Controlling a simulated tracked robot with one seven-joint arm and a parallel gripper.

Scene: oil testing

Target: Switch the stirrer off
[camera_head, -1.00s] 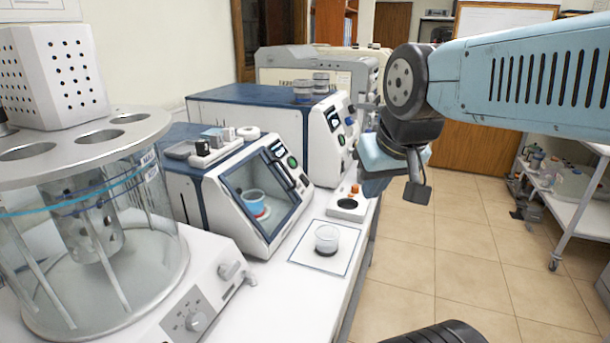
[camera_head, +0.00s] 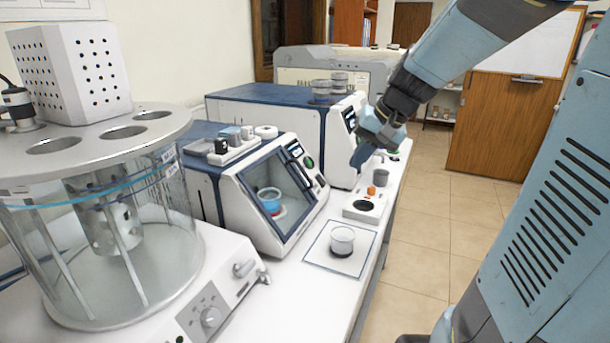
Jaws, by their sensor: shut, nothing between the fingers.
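No part in view is clearly labelled as the stirrer. A round glass bath (camera_head: 160,262) with a metal lid stands at the left, with a white control box in front that has a dial (camera_head: 210,317) and a metal tap. A blue and white cabinet (camera_head: 238,203) with a sloped window holds a blue cup (camera_head: 269,200); its front panel has a small screen and a green button (camera_head: 309,162). My gripper (camera_head: 361,158) is shut and empty, pointing down near the right front of the second blue and white machine (camera_head: 262,118), apart from the dial. Its fingertips are small in the picture.
Tiled floor (camera_head: 430,215) lies clear right of the bench.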

